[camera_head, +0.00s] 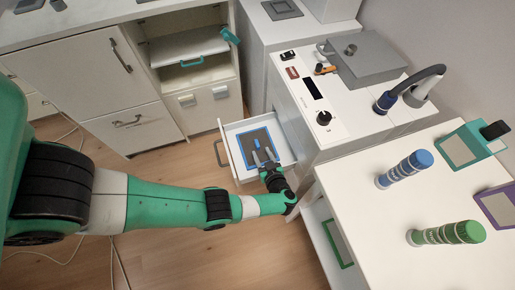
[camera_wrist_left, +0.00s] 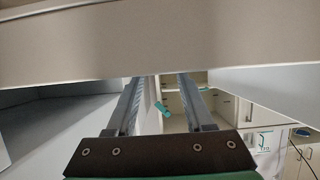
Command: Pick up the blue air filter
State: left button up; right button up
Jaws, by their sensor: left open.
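The blue air filter (camera_head: 256,141), a flat dark panel with a bright blue border and a blue strip in its middle, lies in the open white drawer (camera_head: 232,137). My left gripper (camera_head: 264,157) is open over the drawer, its two fingers pointing at the filter and covering part of its near right side. I cannot tell whether the fingers touch it. In the left wrist view the two fingers of my left gripper (camera_wrist_left: 160,82) are apart with nothing held between them; the filter cannot be made out there. My right gripper is not in view.
A white cabinet with a control panel (camera_head: 314,88) stands right of the drawer. A white table (camera_head: 385,230) with a blue cylinder (camera_head: 404,169) and a green cylinder (camera_head: 447,234) is at the right. In the wrist view a pale panel (camera_wrist_left: 150,40) crosses close above the fingers.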

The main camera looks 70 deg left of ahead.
aim_at(259, 147)
pick_arm(q)
jog(key=x, duration=0.3)
jog(key=shift+a+b, duration=0.15)
jog(key=shift+b, duration=0.15)
jog(key=shift+r, duration=0.1)
grip_shut()
dwell(1.0)
